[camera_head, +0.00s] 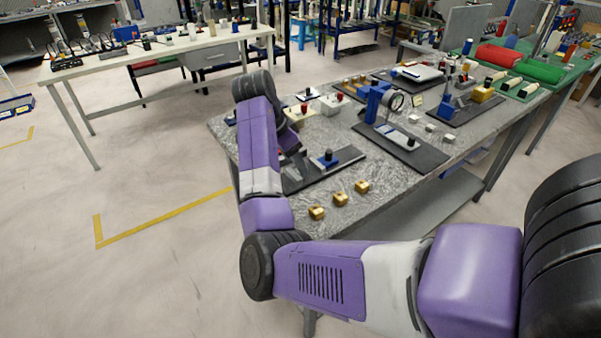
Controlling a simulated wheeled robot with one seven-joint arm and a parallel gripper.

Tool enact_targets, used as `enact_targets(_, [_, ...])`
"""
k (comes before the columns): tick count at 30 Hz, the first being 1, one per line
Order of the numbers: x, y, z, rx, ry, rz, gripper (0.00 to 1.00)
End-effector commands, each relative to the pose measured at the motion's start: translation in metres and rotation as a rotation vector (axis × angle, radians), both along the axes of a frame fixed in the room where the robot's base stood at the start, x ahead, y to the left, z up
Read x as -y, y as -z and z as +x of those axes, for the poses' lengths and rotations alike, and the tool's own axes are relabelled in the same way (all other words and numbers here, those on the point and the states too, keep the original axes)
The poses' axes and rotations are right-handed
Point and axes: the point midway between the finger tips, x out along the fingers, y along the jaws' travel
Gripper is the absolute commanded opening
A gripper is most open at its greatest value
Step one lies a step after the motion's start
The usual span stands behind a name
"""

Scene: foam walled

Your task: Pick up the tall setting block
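Two sets of small blocks lie on the grey worktable (285,215), and I cannot tell which one is the tall setting block. Brass-coloured blocks stand in a row near the front edge: one at the left (316,212), a middle brass block (340,199) and a right brass block (362,186). Small grey blocks (430,127) stand in another row farther right. My gripper (294,166) hangs behind my purple forearm, over the table's left part, left of and beyond the brass blocks. It is mostly hidden, so its fingers cannot be made out.
A dark plate with a blue clamp (326,159) lies close to my gripper. A blue stand with a round dial (396,101) rises behind it. Other fixtures crowd the table's back. A white bench (150,55) stands far left; the floor between is clear.

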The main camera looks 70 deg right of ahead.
Motion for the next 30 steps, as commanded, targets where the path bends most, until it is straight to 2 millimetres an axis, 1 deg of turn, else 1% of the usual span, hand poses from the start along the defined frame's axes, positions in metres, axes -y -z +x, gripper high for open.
enact_targets(3, [0.007,0.017,-0.005,-0.002,0.001,0.002,0.53])
enact_targets(7, [0.012,0.030,-0.007,-0.002,0.000,0.001,0.53])
enact_targets(10, [0.013,0.035,-0.008,-0.001,-0.001,0.001,0.53])
enact_targets(16, [0.014,0.036,-0.008,0.001,0.000,0.000,0.53])
enact_targets(17, [0.014,0.036,-0.008,0.001,0.000,0.000,0.49])
enact_targets(21, [0.014,0.035,-0.008,0.001,0.000,0.000,0.21])
enact_targets(23, [0.014,0.035,-0.008,0.001,0.000,0.000,0.10])
enact_targets(24, [0.014,0.035,-0.008,0.001,0.000,0.000,0.02])
enact_targets(25, [0.014,0.035,-0.008,0.001,0.000,0.000,0.00])
enact_targets(30, [0.014,0.035,-0.008,0.001,-0.001,-0.002,0.00])
